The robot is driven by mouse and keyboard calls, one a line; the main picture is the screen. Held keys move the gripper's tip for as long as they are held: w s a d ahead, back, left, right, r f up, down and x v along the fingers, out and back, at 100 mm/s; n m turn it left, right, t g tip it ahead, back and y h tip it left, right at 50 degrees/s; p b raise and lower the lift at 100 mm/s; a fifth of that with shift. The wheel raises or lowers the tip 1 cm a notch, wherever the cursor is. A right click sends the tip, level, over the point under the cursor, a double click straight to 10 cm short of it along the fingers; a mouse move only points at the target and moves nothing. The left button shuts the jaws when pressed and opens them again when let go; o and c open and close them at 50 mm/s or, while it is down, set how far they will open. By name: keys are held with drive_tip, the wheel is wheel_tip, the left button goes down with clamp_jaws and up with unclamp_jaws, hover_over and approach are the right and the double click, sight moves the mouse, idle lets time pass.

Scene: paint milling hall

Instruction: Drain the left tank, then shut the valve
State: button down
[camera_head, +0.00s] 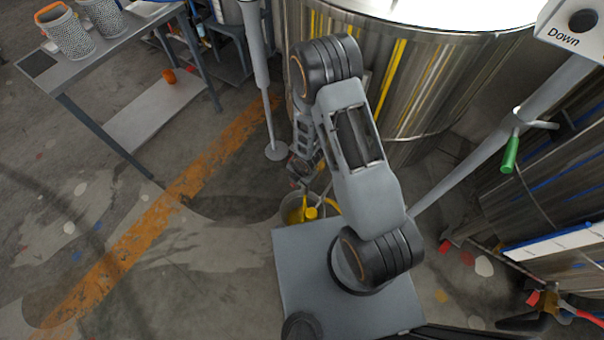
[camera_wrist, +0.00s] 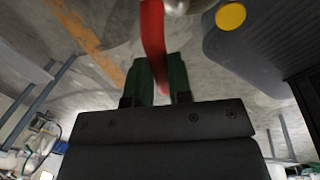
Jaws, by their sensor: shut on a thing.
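The left tank (camera_head: 405,75) is a large steel drum with yellow streaks at the top centre of the head view. In the wrist view, my gripper (camera_wrist: 163,82) is shut on a red handle (camera_wrist: 152,30) that runs between its green fingers. A silver fitting beside the handle is cut off by the top edge. In the head view, my gripper (camera_head: 305,170) is low beside the left tank, and my arm hides the valve. I cannot tell whether paint is flowing.
A second steel tank (camera_head: 535,195) with blue streaks stands at right, with a red handle (camera_head: 586,316) low beside it. A green-gripped crank (camera_head: 510,155) sits on a slanted post. A grey table (camera_head: 105,65) holds perforated cups. Floor at lower left is clear.

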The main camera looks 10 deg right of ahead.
drive_tip(key=shift+s, duration=0.1)
idle(0.3)
drive_tip(key=c, duration=1)
unclamp_jaws()
drive_tip(key=shift+c, duration=0.2)
wheel_tip(320, 180, up, 14)
drive_tip(key=s+d+p, duration=0.1)
drive_tip(key=s+p, duration=0.1)
drive_tip(key=p, duration=0.6)
drive_tip(key=shift+d+f, duration=0.25)
drive_tip(key=shift+d, duration=0.05)
